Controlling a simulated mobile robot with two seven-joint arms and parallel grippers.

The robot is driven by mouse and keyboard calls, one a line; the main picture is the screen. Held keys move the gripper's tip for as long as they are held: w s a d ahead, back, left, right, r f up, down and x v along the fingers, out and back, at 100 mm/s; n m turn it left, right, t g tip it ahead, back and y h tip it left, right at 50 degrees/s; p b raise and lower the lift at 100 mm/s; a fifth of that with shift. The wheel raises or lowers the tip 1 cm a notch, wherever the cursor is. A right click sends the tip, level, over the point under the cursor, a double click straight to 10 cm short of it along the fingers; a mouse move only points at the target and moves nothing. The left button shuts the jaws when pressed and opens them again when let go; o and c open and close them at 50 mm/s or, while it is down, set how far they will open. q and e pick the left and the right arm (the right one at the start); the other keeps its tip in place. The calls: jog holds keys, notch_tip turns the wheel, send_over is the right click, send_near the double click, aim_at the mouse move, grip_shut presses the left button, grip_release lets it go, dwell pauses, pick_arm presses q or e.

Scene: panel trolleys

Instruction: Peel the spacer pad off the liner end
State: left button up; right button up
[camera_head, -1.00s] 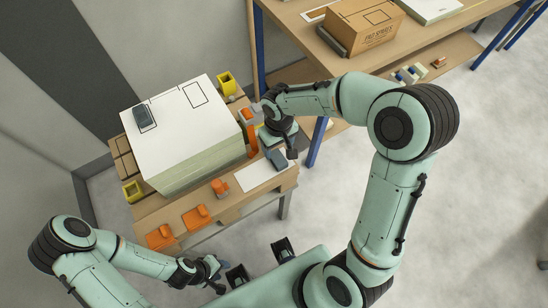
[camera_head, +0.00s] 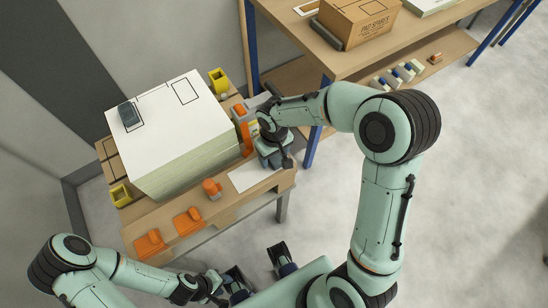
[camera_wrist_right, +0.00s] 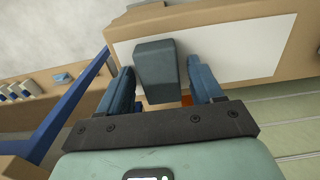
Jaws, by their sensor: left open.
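The spacer pad (camera_wrist_right: 155,68), a dark grey block, sits at one end of the white liner (camera_wrist_right: 225,50) in the right wrist view. The liner (camera_head: 250,178) also lies on the trolley's front ledge in the head view, where my right gripper largely hides the pad. My right gripper (camera_wrist_right: 162,82) has its blue fingers on either side of the pad. The fingers look spread, with a gap at the right finger; contact at the left one is unclear. My left gripper (camera_head: 217,285) is open and empty at the bottom, away from the trolley.
A white panel stack (camera_head: 165,140) fills the trolley, with another dark pad (camera_head: 129,114) on top. Orange clamps (camera_head: 188,221) line the front ledge; yellow corner blocks (camera_head: 120,195) flank the stack. A wooden bench (camera_head: 310,60) with a cardboard box (camera_head: 358,22) stands behind.

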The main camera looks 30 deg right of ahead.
jog(key=c, duration=0.9)
jog(key=shift+c, duration=0.2)
pick_arm(q)
jog(key=shift+r, duration=0.25)
pick_arm(e)
jog(key=shift+r, duration=0.3)
pick_arm(q)
jog(key=shift+w+r+p, duration=0.1)
jog(key=shift+r+p, duration=0.1)
jog(key=shift+p, duration=0.25)
pick_arm(e)
jog(key=shift+r, duration=0.35)
jog(key=shift+r+p, duration=1.3)
jog(key=shift+r, duration=0.75)
jog(key=shift+r+p, duration=1.2)
jog(key=shift+r, duration=0.85)
pick_arm(q)
jog(key=w+r+p, duration=0.2)
jog(key=w+r, duration=0.3)
jog(key=r, duration=0.4)
jog(key=shift+w+t+p, duration=0.15)
jog(key=shift+t+p, duration=0.15)
jog(key=shift+t, duration=0.1)
pick_arm(e)
notch_tip(320, 180, up, 5)
jog(key=shift+f, duration=0.1)
